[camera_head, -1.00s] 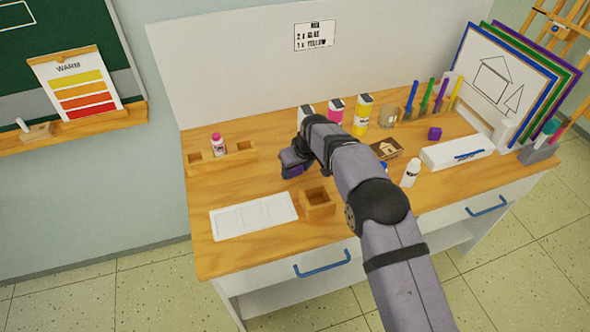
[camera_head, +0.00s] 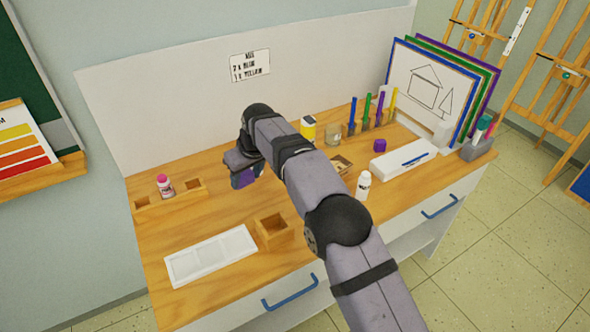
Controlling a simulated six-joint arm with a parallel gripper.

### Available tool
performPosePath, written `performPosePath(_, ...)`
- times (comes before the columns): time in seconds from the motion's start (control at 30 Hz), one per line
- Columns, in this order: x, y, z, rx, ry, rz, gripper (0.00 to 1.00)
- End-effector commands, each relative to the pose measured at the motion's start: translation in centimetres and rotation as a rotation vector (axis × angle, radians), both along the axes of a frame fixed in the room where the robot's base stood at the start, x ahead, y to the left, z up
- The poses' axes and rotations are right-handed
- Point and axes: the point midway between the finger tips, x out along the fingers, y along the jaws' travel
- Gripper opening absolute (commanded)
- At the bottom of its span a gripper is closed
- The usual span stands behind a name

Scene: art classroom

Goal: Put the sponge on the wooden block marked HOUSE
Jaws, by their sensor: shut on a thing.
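My gripper (camera_head: 243,173) is left of the table's middle, above the wooden top and behind the small open wooden box. It is shut on a purple block-like thing (camera_head: 244,178), of which only a part shows; I take it to be the sponge but cannot be sure. The wooden block with a house picture (camera_head: 343,163) lies on the table to the right of my gripper, partly hidden by my arm. Any lettering on it is too small to read.
A wooden box (camera_head: 285,234) and a white tray (camera_head: 212,257) are at the front. A rack with a pink-capped bottle (camera_head: 165,186) is left. A white bottle (camera_head: 363,186), a yellow bottle (camera_head: 308,127), a purple object (camera_head: 380,145) and a white box (camera_head: 403,160) are right.

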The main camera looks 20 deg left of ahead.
Motion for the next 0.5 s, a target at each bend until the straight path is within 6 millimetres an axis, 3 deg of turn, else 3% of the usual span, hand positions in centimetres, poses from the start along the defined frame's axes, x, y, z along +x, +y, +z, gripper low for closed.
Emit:
performPosePath(0.17,1.7,-2.1,0.5,0.000,0.001,-0.041,0.25)
performPosePath(0.27,3.4,-4.5,0.3,-0.001,0.003,-0.085,0.25)
performPosePath(0.5,9.1,-12.9,-0.3,0.000,0.000,-0.236,0.25)
